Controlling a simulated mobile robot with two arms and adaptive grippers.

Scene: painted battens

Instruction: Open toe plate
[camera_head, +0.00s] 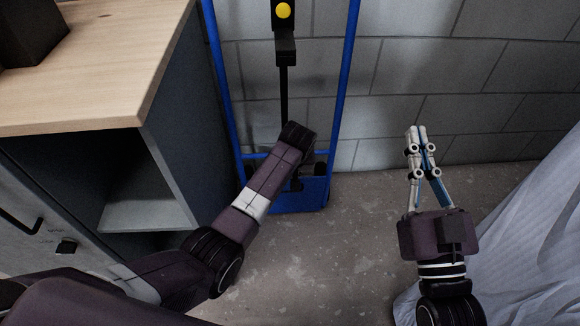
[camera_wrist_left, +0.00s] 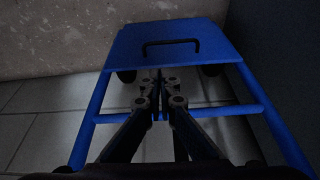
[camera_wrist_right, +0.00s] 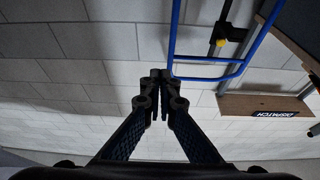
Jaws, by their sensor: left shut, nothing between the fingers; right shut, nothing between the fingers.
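The blue hand truck (camera_head: 350,60) stands against the block wall. Its blue toe plate (camera_head: 312,200) is at the bottom near the floor, partly hidden by my left arm. In the left wrist view the toe plate (camera_wrist_left: 185,36) shows broadly, with a black bar handle (camera_wrist_left: 171,43) on it; its exact tilt is hard to tell. My left gripper (camera_wrist_left: 160,82) is shut and empty, its tips in front of the plate's near edge and apart from the handle in the picture. My right gripper (camera_head: 416,131) is shut and empty, out to the right of the truck.
A cabinet with a wooden top (camera_head: 100,80) and an open shelf stands close at left. A dark box (camera_head: 30,35) sits on it. A pale draped sheet (camera_head: 535,230) hangs at right. Concrete floor (camera_head: 345,240) is clear between.

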